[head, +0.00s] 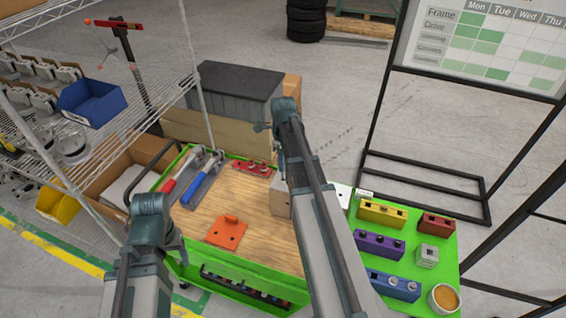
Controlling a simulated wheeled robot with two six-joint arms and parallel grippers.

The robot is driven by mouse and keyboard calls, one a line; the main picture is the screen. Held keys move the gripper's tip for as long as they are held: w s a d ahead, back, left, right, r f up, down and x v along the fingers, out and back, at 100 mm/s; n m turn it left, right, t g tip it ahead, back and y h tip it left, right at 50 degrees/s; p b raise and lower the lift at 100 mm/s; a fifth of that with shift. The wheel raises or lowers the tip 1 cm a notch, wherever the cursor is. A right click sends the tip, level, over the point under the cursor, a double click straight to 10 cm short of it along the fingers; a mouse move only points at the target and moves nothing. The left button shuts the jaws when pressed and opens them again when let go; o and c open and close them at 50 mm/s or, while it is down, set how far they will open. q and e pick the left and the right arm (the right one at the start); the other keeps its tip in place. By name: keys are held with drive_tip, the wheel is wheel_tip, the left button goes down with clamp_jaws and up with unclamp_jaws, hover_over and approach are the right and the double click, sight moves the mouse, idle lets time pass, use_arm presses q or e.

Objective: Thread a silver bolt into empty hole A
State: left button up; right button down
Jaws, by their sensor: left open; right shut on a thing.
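My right arm reaches up from the bottom. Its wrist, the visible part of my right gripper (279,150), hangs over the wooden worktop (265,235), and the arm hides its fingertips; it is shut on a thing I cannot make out. My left gripper (175,240) is open at the left front of the cart, its fingers mostly hidden by my arm. An orange plate (226,234) with small dark holes and a raised tab lies on the worktop. A red block (251,168) with several silver pegs, perhaps bolts, stands at the back. I cannot read which hole is A.
On the green right shelf (440,245) stand yellow (382,212), purple (379,244), blue (394,285) and red (436,224) blocks with holes, a pale block (427,256) and a round cup (444,298). Red- and blue-handled tools (195,190) lie left.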

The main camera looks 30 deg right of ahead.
drive_tip(key=shift+f, duration=0.1)
drive_tip(key=shift+f+b, duration=0.6)
drive_tip(key=shift+b, duration=0.1)
drive_tip(key=shift+f, duration=0.15)
drive_tip(key=shift+f+b, duration=0.6)
drive_tip(key=shift+b, duration=0.15)
drive_tip(key=shift+f, duration=0.1)
drive_tip(key=shift+f+b, duration=0.6)
drive_tip(key=shift+b, duration=0.05)
drive_tip(key=shift+f, duration=0.15)
drive_tip(key=shift+s, duration=0.1)
idle(0.4)
